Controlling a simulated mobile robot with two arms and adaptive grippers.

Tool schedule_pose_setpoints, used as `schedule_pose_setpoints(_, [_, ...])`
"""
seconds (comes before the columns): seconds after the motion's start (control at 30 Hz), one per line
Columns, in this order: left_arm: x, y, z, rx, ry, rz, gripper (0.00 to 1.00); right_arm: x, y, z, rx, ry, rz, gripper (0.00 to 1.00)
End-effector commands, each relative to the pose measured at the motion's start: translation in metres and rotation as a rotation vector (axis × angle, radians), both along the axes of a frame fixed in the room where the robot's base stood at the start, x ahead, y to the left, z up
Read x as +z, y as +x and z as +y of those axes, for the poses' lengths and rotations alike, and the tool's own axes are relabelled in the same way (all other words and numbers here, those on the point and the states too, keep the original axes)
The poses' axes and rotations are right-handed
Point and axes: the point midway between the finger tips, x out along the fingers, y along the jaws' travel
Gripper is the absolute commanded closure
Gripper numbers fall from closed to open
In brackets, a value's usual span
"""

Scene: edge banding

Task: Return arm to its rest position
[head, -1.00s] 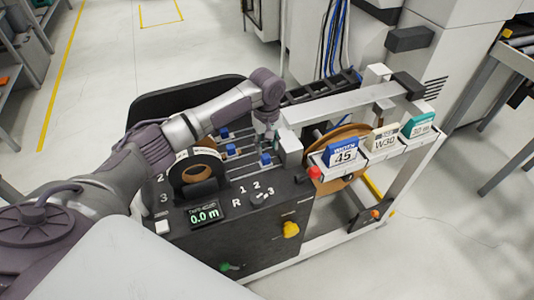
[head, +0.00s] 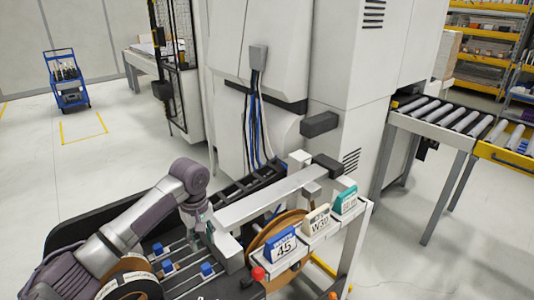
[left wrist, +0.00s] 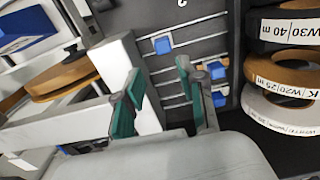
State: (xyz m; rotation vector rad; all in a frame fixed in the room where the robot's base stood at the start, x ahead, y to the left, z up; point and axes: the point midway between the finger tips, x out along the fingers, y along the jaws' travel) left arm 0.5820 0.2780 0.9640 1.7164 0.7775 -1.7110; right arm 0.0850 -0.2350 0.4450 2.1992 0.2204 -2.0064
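My left arm comes in from the lower left of the head view, its grey and purple links bent over the edge banding machine (head: 245,283). My left gripper (head: 200,222) points down beside the white block at the end of the machine's rail (head: 268,197). In the left wrist view, its two teal-padded fingers (left wrist: 160,100) stand apart with nothing between them. Blue slider blocks (left wrist: 162,45) on rods lie beyond the fingers. My right gripper is in neither current view.
Tape rolls (left wrist: 285,70) sit near the arm, and a brown roll (head: 272,232) stands behind the label cards (head: 283,243). A large white cabinet (head: 345,130) and a roller conveyor (head: 440,112) stand behind. The floor at left is clear around a blue cart (head: 66,80).

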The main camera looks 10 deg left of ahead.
Motion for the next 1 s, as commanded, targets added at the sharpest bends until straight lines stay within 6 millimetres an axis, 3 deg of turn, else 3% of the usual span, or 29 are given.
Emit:
schedule_pose_setpoints(0.17, [-0.042, -0.028, -0.037, -0.188, -0.021, -0.009, 0.60, 0.000, 0.000, 0.000, 0.000, 0.000, 0.000, 1.00])
schedule_pose_setpoints(0.3, [-0.085, -0.076, -0.084, -0.444, -0.062, -0.060, 0.60, 0.000, 0.000, 0.000, 0.000, 0.000, 0.000, 1.00])
schedule_pose_setpoints(0.5, [-0.118, -0.151, -0.127, -0.725, -0.103, -0.179, 0.60, 0.000, 0.000, 0.000, 0.000, 0.000, 0.000, 1.00])
schedule_pose_setpoints(0.7, [-0.122, -0.218, -0.130, -0.880, -0.069, -0.284, 0.60, 0.000, 0.000, 0.000, 0.000, 0.001, 0.000, 1.00])
schedule_pose_setpoints(1.0, [-0.111, -0.274, -0.104, -0.966, 0.035, -0.316, 0.60, 0.000, 0.000, 0.000, 0.000, 0.001, 0.000, 1.00])
